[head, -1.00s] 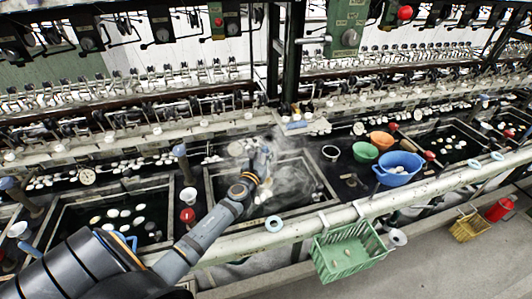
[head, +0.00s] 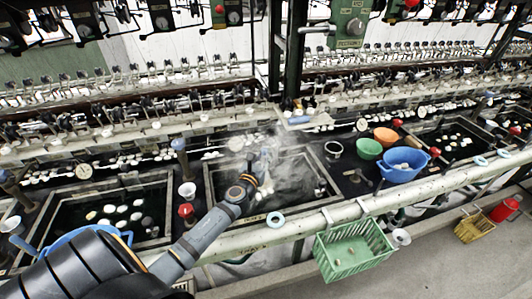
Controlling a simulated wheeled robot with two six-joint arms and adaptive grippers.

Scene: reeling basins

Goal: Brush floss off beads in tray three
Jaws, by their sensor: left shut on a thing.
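My left gripper (head: 266,162) reaches into the steaming middle basin (head: 222,206), its wrist over the near side. It is shut on a small pale thing, probably a brush; steam and the small size hide its shape. A few pale bead-like ovals (head: 268,187) show beside the wrist in the dark water; any floss on them cannot be made out. The left basin (head: 62,196) holds several white ovals (head: 122,210) in dark water. My right gripper is not in view.
Blue (head: 404,172), green (head: 368,149) and orange (head: 386,136) bowls stand right of the middle basin. A red-topped post (head: 186,211) stands left of it.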

